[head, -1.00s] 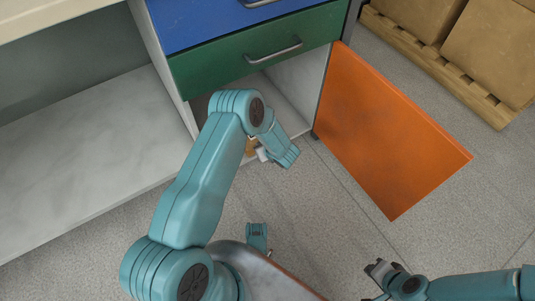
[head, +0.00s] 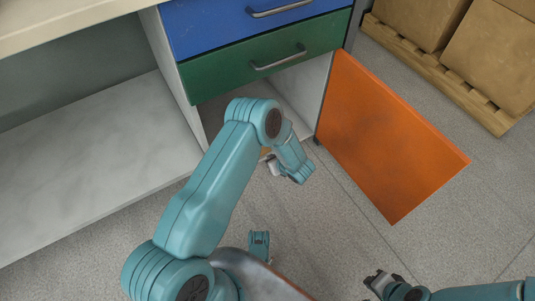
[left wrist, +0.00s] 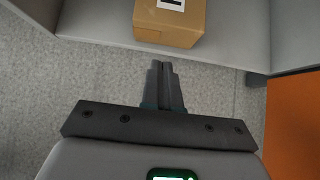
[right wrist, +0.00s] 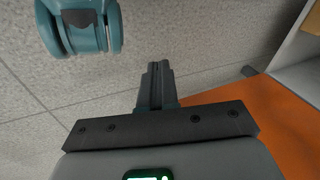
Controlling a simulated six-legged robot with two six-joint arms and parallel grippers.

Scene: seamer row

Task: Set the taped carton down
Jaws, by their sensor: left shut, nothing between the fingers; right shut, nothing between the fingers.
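A brown carton (left wrist: 180,32) with a white label bearing a dark mark stands on the grey floor panel of the open cabinet, close to its front edge. In the head view only a sliver of it (head: 266,152) shows behind my left arm. My left gripper (left wrist: 160,66) is shut and empty, just outside the cabinet in front of the carton, with a gap between them. In the head view the left gripper (head: 272,166) is partly hidden by its wrist. My right gripper (right wrist: 155,66) is shut and empty over the floor; it also shows at the lower right of the head view (head: 371,279).
An orange door (head: 385,135) stands open right of the cabinet. A green drawer (head: 225,72) and a blue drawer (head: 215,25) are above the compartment. A pallet (head: 440,68) with large cartons is at the upper right. The floor between is clear.

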